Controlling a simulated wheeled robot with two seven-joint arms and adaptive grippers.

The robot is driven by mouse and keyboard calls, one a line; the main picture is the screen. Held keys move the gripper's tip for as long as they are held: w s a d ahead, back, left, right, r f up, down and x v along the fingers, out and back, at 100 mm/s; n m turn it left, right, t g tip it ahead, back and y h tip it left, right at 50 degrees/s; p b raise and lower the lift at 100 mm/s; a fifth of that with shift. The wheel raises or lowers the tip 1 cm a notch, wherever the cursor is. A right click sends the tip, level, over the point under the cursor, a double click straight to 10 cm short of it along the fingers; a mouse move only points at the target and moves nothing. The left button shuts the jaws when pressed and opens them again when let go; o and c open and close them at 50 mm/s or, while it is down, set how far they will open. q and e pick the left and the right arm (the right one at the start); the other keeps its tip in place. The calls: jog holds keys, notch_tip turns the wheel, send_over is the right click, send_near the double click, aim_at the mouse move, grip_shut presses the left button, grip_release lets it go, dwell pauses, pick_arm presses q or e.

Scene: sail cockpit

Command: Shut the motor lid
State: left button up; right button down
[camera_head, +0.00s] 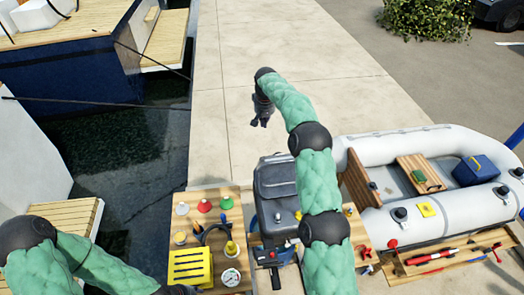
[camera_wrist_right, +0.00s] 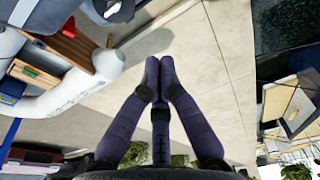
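The outboard motor (camera_head: 280,218) stands right of the tool table, partly hidden behind my right arm. Its dark grey lid (camera_head: 274,180) looks raised, standing up behind the lighter motor body. In the right wrist view a grey part, perhaps the motor, is cut off at the top edge. My right gripper (camera_head: 261,117) hangs over the pale quay, beyond the lid and apart from it. In the right wrist view its fingertips (camera_wrist_right: 159,68) meet with nothing between them. My left gripper (camera_head: 184,290) is barely seen at the bottom edge, by the yellow crate; its fingers cannot be made out.
A wooden table (camera_head: 181,225) holds a yellow crate (camera_head: 190,267), coloured cones and a gauge (camera_head: 231,277). A white inflatable boat (camera_head: 450,221) lies at the right, with a tool tray (camera_head: 405,271) before it. Water and moored boats are at the left. The quay (camera_head: 300,45) behind is clear.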

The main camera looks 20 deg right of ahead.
notch_tip(320, 180, down, 16)
jog(key=w+b, duration=0.2)
jog(key=b, duration=0.2)
jog(key=s, duration=0.2)
jog(key=s+r+p, duration=0.1)
jog(key=shift+s+a, duration=0.3)
jog(key=shift+s, duration=0.05)
dwell(0.4)
dwell(0.4)
